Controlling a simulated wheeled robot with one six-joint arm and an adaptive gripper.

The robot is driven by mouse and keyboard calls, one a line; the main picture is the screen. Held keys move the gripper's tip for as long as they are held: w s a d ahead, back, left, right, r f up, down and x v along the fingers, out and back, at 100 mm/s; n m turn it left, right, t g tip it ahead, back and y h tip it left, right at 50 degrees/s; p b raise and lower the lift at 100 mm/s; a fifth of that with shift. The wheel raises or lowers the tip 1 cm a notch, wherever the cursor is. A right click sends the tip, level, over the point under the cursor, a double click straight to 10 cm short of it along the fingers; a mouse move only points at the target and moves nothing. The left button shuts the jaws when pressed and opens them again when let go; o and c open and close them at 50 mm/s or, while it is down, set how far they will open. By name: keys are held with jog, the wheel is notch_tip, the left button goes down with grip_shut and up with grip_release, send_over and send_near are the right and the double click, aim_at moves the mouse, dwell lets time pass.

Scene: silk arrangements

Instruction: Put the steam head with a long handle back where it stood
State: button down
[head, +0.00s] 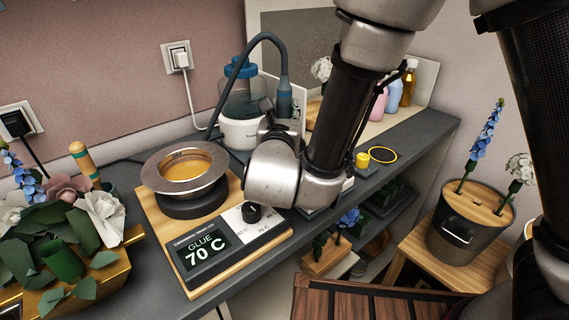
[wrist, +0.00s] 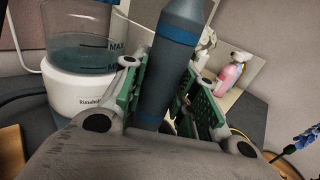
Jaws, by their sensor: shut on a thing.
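The steam head's long dark blue-grey handle (head: 284,98) stands nearly upright, with a hose (head: 262,39) arching from its top toward the steamer. My gripper (head: 279,127) is shut on it. In the wrist view the handle (wrist: 172,62), with a bright blue band, stands between my green-padded fingers (wrist: 165,100). Its lower end is hidden behind my gripper, so I cannot tell what it touches. The steamer (head: 240,130), a white base with a clear tank and blue cap, stands just left of the handle; it also shows in the wrist view (wrist: 82,85).
A glue pot (head: 150,180) on a wooden board with a 70 °C display stands in front. A flower box (head: 30,290) is at left. Bottles (head: 393,95) stand behind at right. A yellow ring (head: 382,154) lies on the grey counter. A bucket with flowers (head: 455,235) is lower right.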

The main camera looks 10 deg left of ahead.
jog(key=shift+f, duration=0.55)
jog(key=c, duration=1)
grip_release()
jog(key=shift+c, duration=0.2)
jog(key=shift+o, duration=0.4)
jog(key=shift+o, duration=1.2)
jog(key=s, duration=0.7)
jog(key=shift+d, duration=0.2)
jog(key=shift+r, duration=0.1)
